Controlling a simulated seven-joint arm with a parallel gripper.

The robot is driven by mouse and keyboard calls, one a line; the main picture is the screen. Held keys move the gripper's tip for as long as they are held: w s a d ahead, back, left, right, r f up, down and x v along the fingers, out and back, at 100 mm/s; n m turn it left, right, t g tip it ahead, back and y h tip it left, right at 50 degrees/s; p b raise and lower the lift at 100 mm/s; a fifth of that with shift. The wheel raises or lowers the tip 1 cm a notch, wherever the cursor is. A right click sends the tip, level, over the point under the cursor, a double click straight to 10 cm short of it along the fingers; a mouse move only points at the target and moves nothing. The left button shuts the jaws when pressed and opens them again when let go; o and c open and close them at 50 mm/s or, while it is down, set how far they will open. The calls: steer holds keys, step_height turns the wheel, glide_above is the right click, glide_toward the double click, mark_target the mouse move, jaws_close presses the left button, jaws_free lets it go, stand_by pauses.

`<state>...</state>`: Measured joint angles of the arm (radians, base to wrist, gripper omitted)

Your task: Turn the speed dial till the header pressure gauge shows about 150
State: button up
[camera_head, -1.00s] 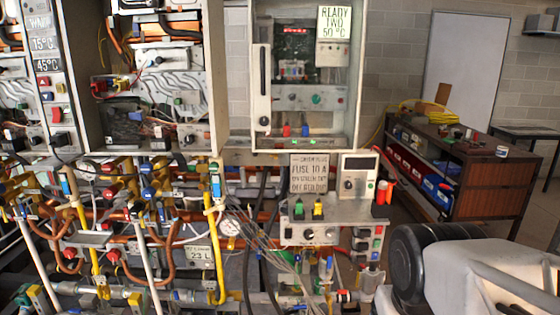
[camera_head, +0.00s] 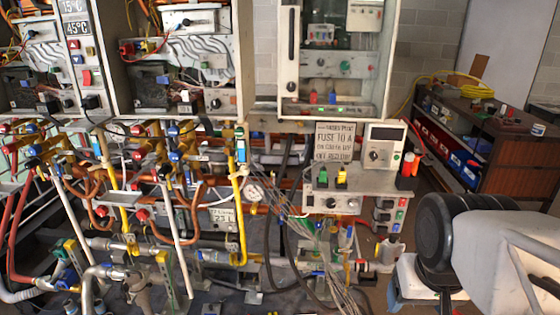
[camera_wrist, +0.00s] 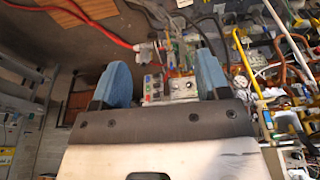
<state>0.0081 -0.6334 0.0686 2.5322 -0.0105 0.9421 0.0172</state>
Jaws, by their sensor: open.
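A round white gauge (camera_head: 253,192), likely the header pressure gauge, sits among the pipes left of the control panel; its reading is too small to tell. A white box with a dark dial (camera_head: 376,155) stands above the panel. The panel (camera_head: 345,204) has another dark knob (camera_head: 331,203) on its front. I cannot tell which of these is the speed dial. In the wrist view my gripper (camera_wrist: 163,76) is open, with blue fingers spread wide and nothing between them. The panel's knobs (camera_wrist: 181,85) show beyond the gap, apart from the fingers. My gripper is out of the head view.
Copper and yellow pipes, valves and loose cables (camera_head: 320,250) crowd the area left of and below the panel. A brown workbench (camera_head: 500,150) is at the back right. My arm fills the lower right.

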steer(key=w+a+f+n+t, duration=0.15)
steer(key=w+f, duration=0.25)
steer(key=w, duration=0.9)
steer(key=w+a+f+t+y, duration=0.1)
steer(key=w+a+f+t, duration=0.15)
steer(key=w, duration=1.05)
steer(key=w+a+f+n+t, duration=0.1)
steer(key=w+a+f+t, duration=0.2)
steer(key=w, duration=1)
steer(key=w+a+f+n+t+y, duration=0.1)
steer(key=w+a+f+t, duration=0.1)
steer(key=w+f, duration=0.5)
steer(key=w+a+f+t+y, duration=0.1)
steer(key=w+a+f+t, duration=0.15)
steer(key=w+f, duration=0.45)
steer(key=m+t+h, duration=0.3)
steer(key=t, duration=0.6)
glide_toward(331, 205)
steer(key=w, duration=0.1)
steer(key=shift+w+d+r+g, duration=0.15)
steer(key=shift+r+g, duration=0.1)
steer(key=shift+r, duration=0.2)
steer(key=shift+w+r, duration=0.1)
steer(key=shift+x, duration=3.8)
